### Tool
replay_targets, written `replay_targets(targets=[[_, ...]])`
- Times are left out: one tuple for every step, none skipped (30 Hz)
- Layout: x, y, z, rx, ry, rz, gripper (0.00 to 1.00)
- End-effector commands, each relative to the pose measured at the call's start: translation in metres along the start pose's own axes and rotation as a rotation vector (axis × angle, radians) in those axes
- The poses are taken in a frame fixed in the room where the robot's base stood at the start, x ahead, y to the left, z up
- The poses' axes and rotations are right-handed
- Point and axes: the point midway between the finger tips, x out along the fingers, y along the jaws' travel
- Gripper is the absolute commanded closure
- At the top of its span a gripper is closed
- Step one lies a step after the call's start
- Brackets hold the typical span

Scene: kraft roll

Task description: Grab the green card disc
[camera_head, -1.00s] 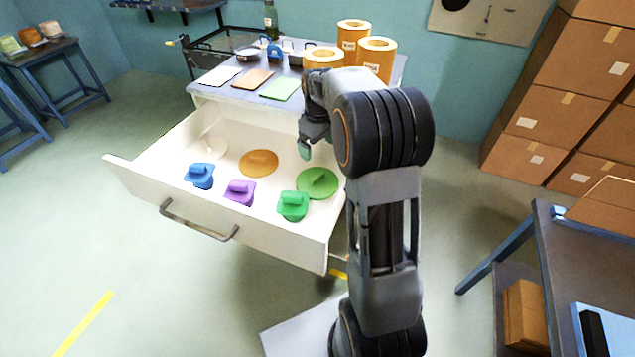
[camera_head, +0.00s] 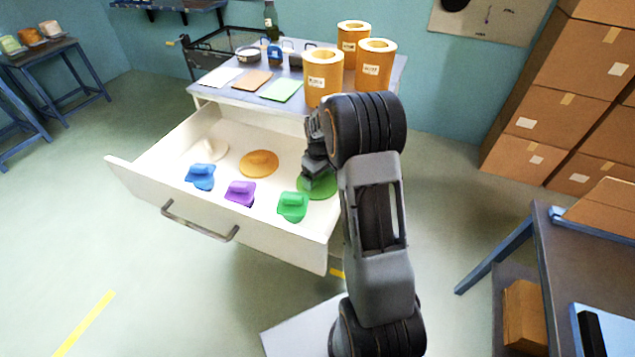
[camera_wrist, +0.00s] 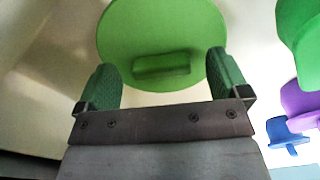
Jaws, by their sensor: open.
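The green card disc (camera_head: 322,189) lies flat in the open white drawer, at its right side, partly hidden by my gripper in the head view. In the wrist view the green disc (camera_wrist: 160,28) fills the top middle, with a raised green grip bar (camera_wrist: 162,65) on it. My gripper (camera_head: 309,180) is open and low over the disc. In the wrist view its two green-padded fingers (camera_wrist: 165,82) stand apart, one on each side of the bar's near edge, with nothing between them touching. Whether the fingertips touch the disc I cannot tell.
The drawer (camera_head: 180,222) also holds an orange disc (camera_head: 259,163), a white disc (camera_head: 210,151), and blue (camera_head: 200,176), purple (camera_head: 240,193) and green (camera_head: 292,206) handled pieces. Kraft rolls (camera_head: 323,78) stand on the cabinet top behind. The drawer's right wall is close to my gripper.

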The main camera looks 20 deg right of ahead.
Motion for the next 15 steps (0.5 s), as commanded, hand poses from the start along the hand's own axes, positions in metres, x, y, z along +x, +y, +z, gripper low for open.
replay_targets(targets=[[0.0040,-0.0003,0.0004,0.000,-0.002,-0.001,0.06],[0.0055,-0.0003,0.0004,0.000,-0.002,-0.001,0.06],[0.0068,-0.0002,0.0003,0.000,-0.001,-0.001,0.06],[0.0074,-0.0002,0.0002,0.000,-0.001,0.000,0.06],[0.0077,-0.0001,0.0001,0.000,0.000,0.000,0.06],[0.0078,-0.0001,0.0001,0.000,0.000,0.000,0.06],[0.0078,-0.0001,0.0000,0.000,0.000,0.000,0.06],[0.0077,-0.0001,0.0000,0.000,0.000,0.000,0.06],[0.0077,-0.0001,0.0000,0.000,0.000,0.000,0.06],[0.0077,-0.0001,0.0000,0.000,0.000,0.000,0.06],[0.0076,-0.0001,0.0000,0.000,0.000,0.000,0.08],[0.0076,-0.0001,0.0001,0.000,0.000,0.000,0.12],[0.0075,-0.0001,0.0000,0.000,0.000,0.000,0.15],[0.0075,-0.0001,0.0001,0.000,0.000,0.000,0.18],[0.0075,-0.0001,0.0000,0.000,0.000,0.000,0.22]])
